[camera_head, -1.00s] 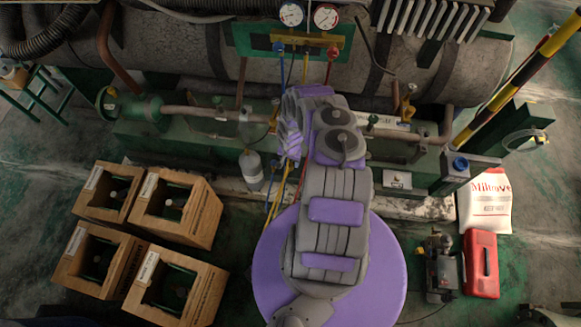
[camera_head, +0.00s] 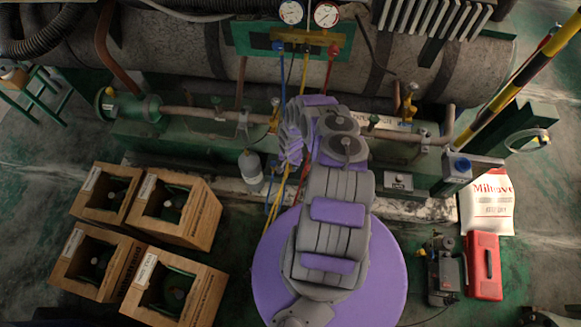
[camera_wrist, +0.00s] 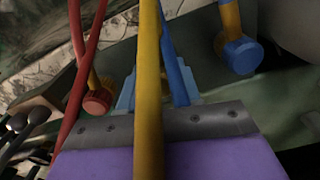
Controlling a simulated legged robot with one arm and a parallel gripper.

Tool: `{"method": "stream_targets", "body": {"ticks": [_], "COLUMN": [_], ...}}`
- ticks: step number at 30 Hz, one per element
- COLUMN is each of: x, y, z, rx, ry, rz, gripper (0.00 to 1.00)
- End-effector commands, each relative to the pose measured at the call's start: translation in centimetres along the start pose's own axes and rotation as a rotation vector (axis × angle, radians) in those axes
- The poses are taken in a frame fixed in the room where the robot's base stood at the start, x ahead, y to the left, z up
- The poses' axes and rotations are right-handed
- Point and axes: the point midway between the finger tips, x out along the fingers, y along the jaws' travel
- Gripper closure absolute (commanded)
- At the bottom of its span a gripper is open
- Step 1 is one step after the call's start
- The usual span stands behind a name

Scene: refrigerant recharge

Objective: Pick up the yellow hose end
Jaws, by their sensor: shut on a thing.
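The yellow hose (camera_wrist: 149,50) runs straight down the middle of the wrist view, in front of my gripper's purple and grey body. My gripper (camera_wrist: 153,92) has its light blue fingertips on either side of this hose and is shut on it. I cannot make out the hose's end fitting. In the head view the yellow hose (camera_head: 306,67) hangs from the gauge manifold (camera_head: 306,40) and passes behind my arm. My gripper (camera_head: 292,145) is seen from above, and its fingertips are hard to make out there.
A red hose (camera_wrist: 75,35) and a blue hose (camera_wrist: 173,55) flank the yellow one. A red-capped fitting (camera_wrist: 97,102) and a blue-capped fitting (camera_wrist: 240,55) are close by. Wooden crates (camera_head: 185,213) stand left; a red case (camera_head: 484,265) and white bag (camera_head: 487,202) lie right.

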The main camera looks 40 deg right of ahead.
Motion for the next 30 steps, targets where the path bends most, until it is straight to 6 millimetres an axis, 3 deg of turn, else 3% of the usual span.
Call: {"method": "stream_targets", "body": {"ticks": [6,16,20,24,30], "x": [0.0,-0.4,-1.4,-3.8,-4.0], "y": [0.0,0.0,0.0,-0.1,1.8], "z": [0.0,0.0,-0.1,-0.2,2.9], "rx": [0.000,-0.001,-0.002,-0.002,-0.004], "ry": [0.000,0.000,0.002,0.005,-0.005], "rz": [0.000,0.000,0.000,-0.002,0.005], "gripper": [0.97,0.98,0.98,0.98,0.98]}}
